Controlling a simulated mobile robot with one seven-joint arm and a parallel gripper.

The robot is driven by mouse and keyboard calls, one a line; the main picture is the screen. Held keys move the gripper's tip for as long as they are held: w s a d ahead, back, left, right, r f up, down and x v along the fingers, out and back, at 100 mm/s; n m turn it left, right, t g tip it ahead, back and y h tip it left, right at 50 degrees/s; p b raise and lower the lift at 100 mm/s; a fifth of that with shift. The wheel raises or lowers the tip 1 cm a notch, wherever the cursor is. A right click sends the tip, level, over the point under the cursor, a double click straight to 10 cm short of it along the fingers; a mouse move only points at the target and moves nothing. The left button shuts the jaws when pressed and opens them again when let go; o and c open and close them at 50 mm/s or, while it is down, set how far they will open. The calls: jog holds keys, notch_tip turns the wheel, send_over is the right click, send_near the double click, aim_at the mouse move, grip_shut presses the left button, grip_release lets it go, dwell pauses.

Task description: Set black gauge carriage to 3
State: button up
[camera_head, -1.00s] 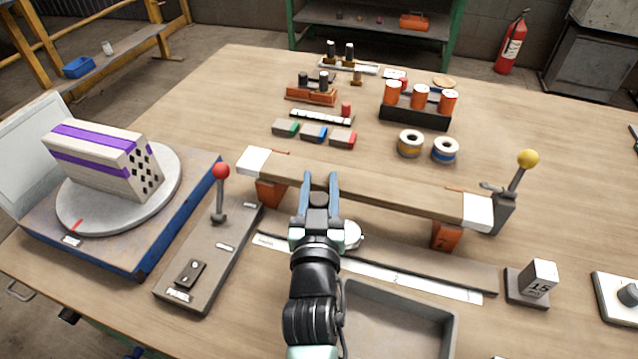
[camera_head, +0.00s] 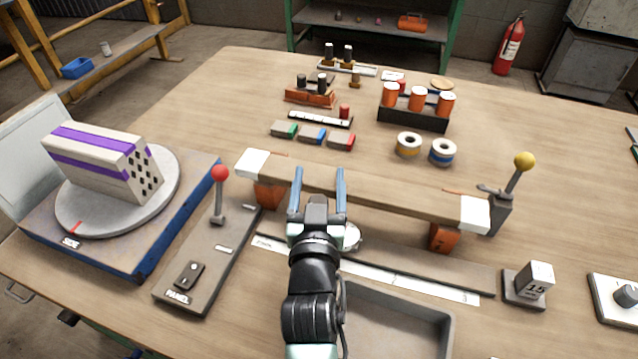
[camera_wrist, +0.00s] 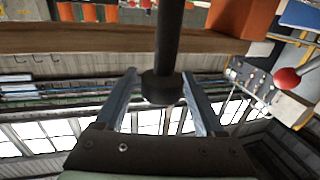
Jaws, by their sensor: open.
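In the wrist view, a black post with a wider collar (camera_wrist: 163,88) stands between my finger pads. It appears to be part of the black gauge carriage, but I cannot be sure. In the head view my arm hides the carriage's place on the rail. My gripper (camera_head: 317,172) is open, its blue-grey fingers pointing toward the wooden beam (camera_head: 390,195). The wrist view shows the fingers (camera_wrist: 160,95) on either side of the post, with gaps visible. A white scale strip (camera_head: 420,285) lies along the front of a grey rail (camera_head: 440,271); its marks are too small to read.
A red-knobbed lever (camera_head: 220,175) stands on a panel to the left. A yellow-knobbed lever (camera_head: 525,163) stands right of the beam. A grey tray (camera_head: 400,305) lies in front. A striped hollow brick (camera_head: 100,165) sits on a turntable at left. A block marked 15 (camera_head: 537,282) stands at right.

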notch_tip(320, 180, up, 8)
jog(key=p, duration=0.1)
jog(key=shift+r, duration=0.15)
jog(key=s+f+m+p, duration=0.2)
jog(key=s+f+m, duration=0.35)
jog(key=m, duration=1.25)
jog(key=s+f+m+p, duration=0.2)
jog(key=s+f+m, duration=0.35)
jog(key=m, duration=1.25)
jog(key=w, duration=0.3)
jog(key=w+p, duration=0.1)
jog(key=w, duration=0.3)
jog(key=w+r+p, duration=0.1)
jog(key=w, duration=0.2)
jog(key=shift+w, duration=0.35)
grip_shut()
